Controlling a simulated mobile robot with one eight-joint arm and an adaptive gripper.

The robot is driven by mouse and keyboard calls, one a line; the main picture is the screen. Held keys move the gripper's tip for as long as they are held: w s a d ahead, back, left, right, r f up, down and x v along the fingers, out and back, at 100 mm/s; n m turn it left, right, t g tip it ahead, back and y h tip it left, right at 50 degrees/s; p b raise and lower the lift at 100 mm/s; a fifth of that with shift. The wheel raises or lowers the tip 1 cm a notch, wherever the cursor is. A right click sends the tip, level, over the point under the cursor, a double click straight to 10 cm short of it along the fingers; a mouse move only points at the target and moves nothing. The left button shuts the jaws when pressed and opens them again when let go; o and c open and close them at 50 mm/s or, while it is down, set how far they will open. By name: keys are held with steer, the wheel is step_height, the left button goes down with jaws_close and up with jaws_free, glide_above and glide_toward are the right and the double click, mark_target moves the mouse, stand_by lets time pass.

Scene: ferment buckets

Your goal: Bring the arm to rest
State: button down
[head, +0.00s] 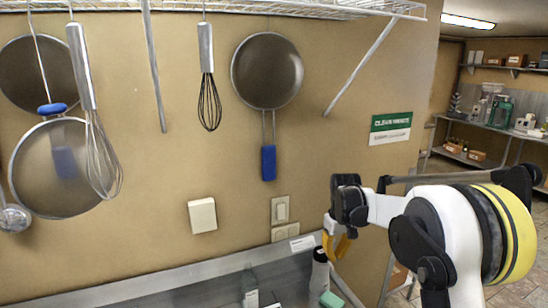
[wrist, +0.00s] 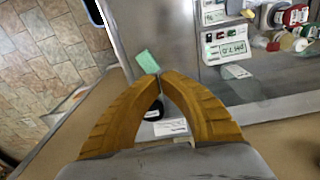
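My arm reaches in from the right in the head view, its gripper (head: 337,246) pointing down near the wall above the counter's right end. In the wrist view the two ochre fingers of my gripper (wrist: 159,76) arch together and their tips meet. Nothing shows held between the tips. A dark round bottle top (wrist: 155,111) shows through the gap between the fingers, beyond them. In the head view a dark bottle (head: 319,274) stands below and left of the gripper; whether they touch is not clear.
A green block (wrist: 147,61) lies on the counter (wrist: 150,25) near the fingertips. White boxes (wrist: 228,47) and several small containers stand farther along it. Tiled floor (wrist: 40,70) lies beyond the counter's end.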

steer(key=s+r+m+t+b, duration=0.1)
steer(key=s+m+t+b, duration=0.15)
steer(key=s+b, duration=1.25)
steer(key=s+f+t+b, duration=0.2)
steer(key=s+f+b, duration=0.2)
steer(key=s, duration=0.6)
steer(key=s+f+m+t+b, duration=0.1)
steer(key=s+f+b, duration=0.3)
steer(key=s+f, duration=0.5)
steer(key=shift+s+f+t, duration=0.3)
steer(key=shift+s+t, duration=0.25)
steer(key=shift+s, duration=0.05)
steer(key=shift+m, duration=0.25)
